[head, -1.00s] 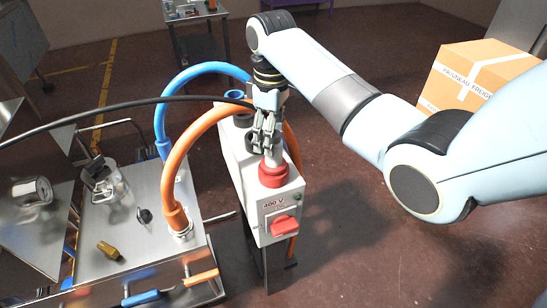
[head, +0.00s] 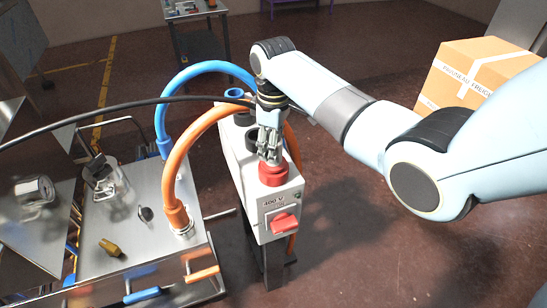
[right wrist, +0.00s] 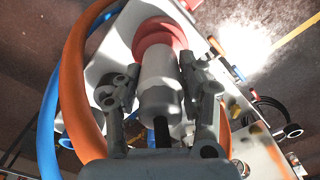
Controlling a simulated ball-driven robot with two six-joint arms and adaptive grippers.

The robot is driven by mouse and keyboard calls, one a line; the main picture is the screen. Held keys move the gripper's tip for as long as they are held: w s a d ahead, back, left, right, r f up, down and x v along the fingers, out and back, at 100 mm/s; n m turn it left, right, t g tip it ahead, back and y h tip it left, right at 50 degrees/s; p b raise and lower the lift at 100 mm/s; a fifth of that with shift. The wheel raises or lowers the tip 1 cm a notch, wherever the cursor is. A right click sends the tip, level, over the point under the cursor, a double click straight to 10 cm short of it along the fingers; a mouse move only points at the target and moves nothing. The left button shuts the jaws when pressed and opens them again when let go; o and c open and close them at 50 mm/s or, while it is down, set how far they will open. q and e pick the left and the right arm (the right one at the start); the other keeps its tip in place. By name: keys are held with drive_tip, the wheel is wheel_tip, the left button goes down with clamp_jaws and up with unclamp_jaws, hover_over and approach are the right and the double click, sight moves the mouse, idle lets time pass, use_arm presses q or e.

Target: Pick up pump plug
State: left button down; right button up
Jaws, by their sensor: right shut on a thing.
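The pump plug has a pale grey cylindrical body (right wrist: 160,85) with a black cable at its rear. It stands upright at the red socket (head: 273,174) on top of the white 400 V box (head: 250,186). My right gripper (head: 270,154) comes down from above, shut on the plug's grey body, its fingers on either side. In the right wrist view the gripper (right wrist: 160,68) frames the body, and the red ring (right wrist: 158,38) lies just past the fingertips. The fingers hide most of the plug in the head view. My left gripper is not in view.
An orange hose (head: 188,138) and a blue hose (head: 162,110) arch beside the box. A black cable (head: 130,101) crosses to the gripper. A metal bench (head: 135,235) with small parts stands left. A carton (head: 475,75) is at right. The red switch (head: 283,222) fronts the box.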

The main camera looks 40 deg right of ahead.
clamp_jaws()
